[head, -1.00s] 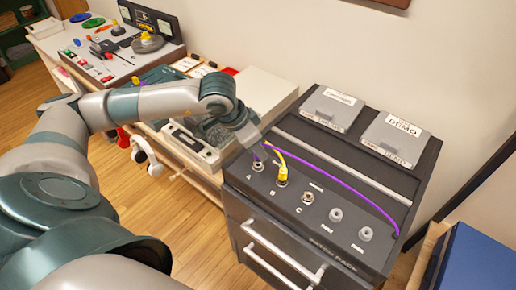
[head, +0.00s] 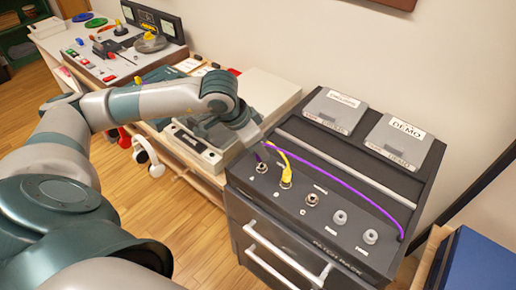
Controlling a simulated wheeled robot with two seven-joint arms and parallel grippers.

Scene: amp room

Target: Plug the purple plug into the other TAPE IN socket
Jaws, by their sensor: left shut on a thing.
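My left gripper (head: 255,145) reaches over the back left of the dark patch rack (head: 318,228) and is shut on the purple plug (head: 258,157), of which only a small purple part shows. The plug is just above or at socket A (head: 262,168); I cannot tell whether it is seated. Its purple cable (head: 345,185) arcs right to the rack's right edge. A yellow plug (head: 286,178) stands in socket B, with its yellow cable (head: 279,150) rising behind. Socket C (head: 311,199) is empty. Two pale round fittings (head: 340,217) sit further right; their labels are unreadable. My right gripper is out of view.
Two grey cases, one labelled DEMO (head: 400,140), lie on the rack's back part. Metal drawer handles (head: 285,255) stick out in front. A bench with a pale box (head: 262,98) and equipment stands left. A blue box (head: 475,262) is at right.

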